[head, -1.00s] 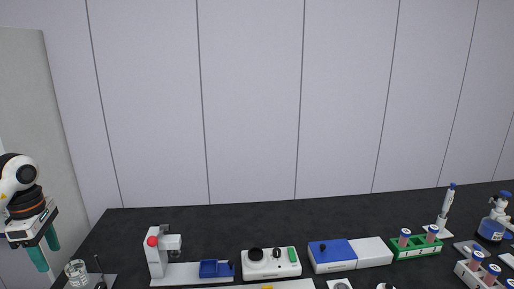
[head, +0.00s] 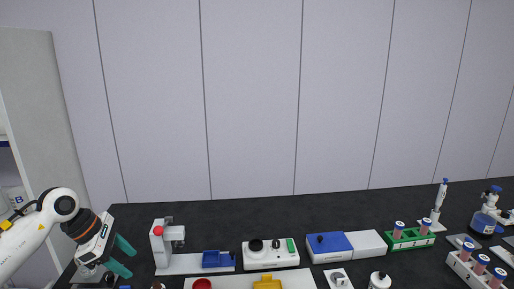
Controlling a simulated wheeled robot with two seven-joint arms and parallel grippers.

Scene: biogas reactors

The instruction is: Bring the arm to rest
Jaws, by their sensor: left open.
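My left gripper (head: 122,257) is at the lower left, over the left end of the dark bench. Its two teal fingers are apart and nothing shows between them. My left arm (head: 32,234) reaches in from the left edge. The gripper is left of the white device with a red knob (head: 158,243) and apart from it. My right gripper is not in view.
On the black bench (head: 300,205) stand a blue tray (head: 217,259), a white box with a black knob (head: 270,253), a blue-lidded box (head: 330,246), a green tube rack (head: 410,239), a pipette (head: 440,200) and a blue bottle (head: 484,222). The bench's back strip is clear.

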